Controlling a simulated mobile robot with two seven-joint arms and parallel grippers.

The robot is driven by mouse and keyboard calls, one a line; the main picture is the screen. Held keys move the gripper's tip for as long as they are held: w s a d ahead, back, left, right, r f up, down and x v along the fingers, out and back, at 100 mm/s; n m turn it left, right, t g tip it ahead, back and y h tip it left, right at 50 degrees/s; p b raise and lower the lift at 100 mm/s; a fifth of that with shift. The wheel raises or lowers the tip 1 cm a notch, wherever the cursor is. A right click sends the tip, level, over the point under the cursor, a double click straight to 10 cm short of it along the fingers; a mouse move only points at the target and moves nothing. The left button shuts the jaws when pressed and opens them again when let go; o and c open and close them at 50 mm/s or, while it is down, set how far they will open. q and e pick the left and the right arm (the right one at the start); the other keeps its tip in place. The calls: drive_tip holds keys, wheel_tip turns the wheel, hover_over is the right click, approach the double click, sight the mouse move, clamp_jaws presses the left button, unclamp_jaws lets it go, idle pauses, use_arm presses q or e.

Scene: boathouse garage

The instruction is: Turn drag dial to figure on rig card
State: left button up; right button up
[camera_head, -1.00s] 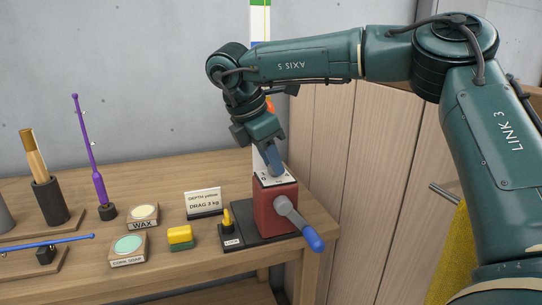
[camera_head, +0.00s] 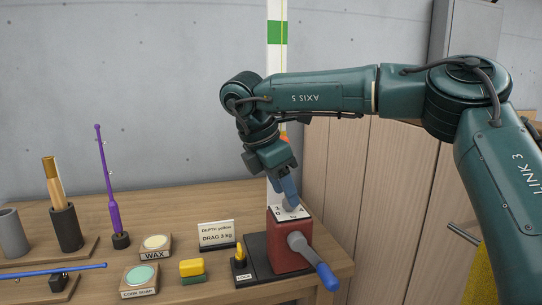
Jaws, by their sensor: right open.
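The rig card (camera_head: 216,236) stands at the back of the bench and reads "DEPTH yellow, DRAG 3 kg". The red reel box (camera_head: 287,250) sits on a dark base, with a white dial face (camera_head: 281,211) on top; the figures 1, 0 and 4 show on it. My right gripper (camera_head: 289,203) points down over the dial from above, its fingers open and at or around the dial's middle. The fingers hide the knob and part of the face, so I cannot tell whether they touch it or where it points. My left gripper is not in view.
A grey crank with a blue handle (camera_head: 326,275) sticks out at the reel's front right. A yellow lever (camera_head: 240,256) stands on the base. A yellow and green block (camera_head: 192,270), wax (camera_head: 156,245) and soap (camera_head: 140,278) lie left. A tall striped post (camera_head: 276,90) rises behind.

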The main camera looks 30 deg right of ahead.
use_arm(q)
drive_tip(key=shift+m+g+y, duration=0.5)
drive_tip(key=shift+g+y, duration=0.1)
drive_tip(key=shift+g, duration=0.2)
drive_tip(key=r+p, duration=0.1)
drive_tip(key=p, duration=0.2)
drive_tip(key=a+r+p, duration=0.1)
drive_tip(key=p, duration=0.3)
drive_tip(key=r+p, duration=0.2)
drive_tip(key=p, duration=0.2)
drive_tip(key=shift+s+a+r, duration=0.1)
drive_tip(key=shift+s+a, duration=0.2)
use_arm(e)
drive_tip(key=v, duration=1.1)
drive_tip(key=shift+r, duration=0.3)
